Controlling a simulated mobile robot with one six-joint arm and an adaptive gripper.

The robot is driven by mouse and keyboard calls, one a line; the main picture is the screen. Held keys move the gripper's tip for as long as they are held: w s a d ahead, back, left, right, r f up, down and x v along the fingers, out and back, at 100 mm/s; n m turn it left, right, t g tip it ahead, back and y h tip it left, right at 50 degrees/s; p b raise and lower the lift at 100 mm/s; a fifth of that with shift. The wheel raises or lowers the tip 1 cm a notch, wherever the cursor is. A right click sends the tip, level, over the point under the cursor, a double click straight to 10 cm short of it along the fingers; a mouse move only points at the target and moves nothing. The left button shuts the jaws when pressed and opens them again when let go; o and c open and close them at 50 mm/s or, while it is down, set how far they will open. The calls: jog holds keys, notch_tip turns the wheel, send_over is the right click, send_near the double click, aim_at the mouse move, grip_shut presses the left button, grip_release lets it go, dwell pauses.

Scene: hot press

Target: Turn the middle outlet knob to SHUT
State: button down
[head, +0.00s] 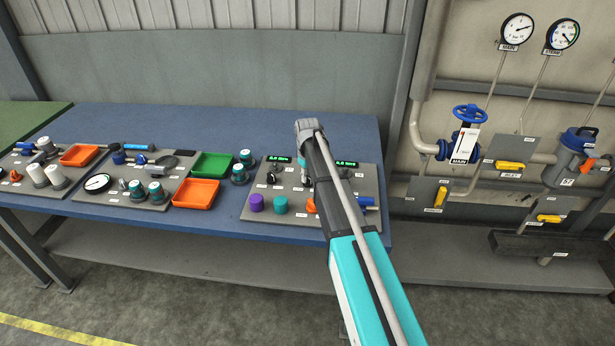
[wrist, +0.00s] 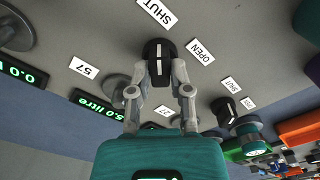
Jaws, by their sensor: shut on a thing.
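In the wrist view my gripper (wrist: 163,72) is shut on a black knob (wrist: 158,49), one finger on each side. The knob has a white pointer line, which points up the picture, roughly toward the SHUT label (wrist: 157,11). The OPEN label (wrist: 200,52) lies to the right of the knob. In the head view my own arm covers the gripper and the held knob. The grey panel (head: 255,208) stands on the blue bench under the arm.
Another black knob (wrist: 224,108) with its own small labels sits to the right in the wrist view. A 5.0 litre display (wrist: 98,103) is at left. In the head view, purple (head: 256,203) and teal (head: 281,204) pieces stand on the panel; an orange tray (head: 196,193) is beside it.

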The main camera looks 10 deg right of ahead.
jog(key=c, duration=0.6)
grip_release()
jog(key=shift+o, duration=0.2)
jog(key=shift+m, duration=0.4)
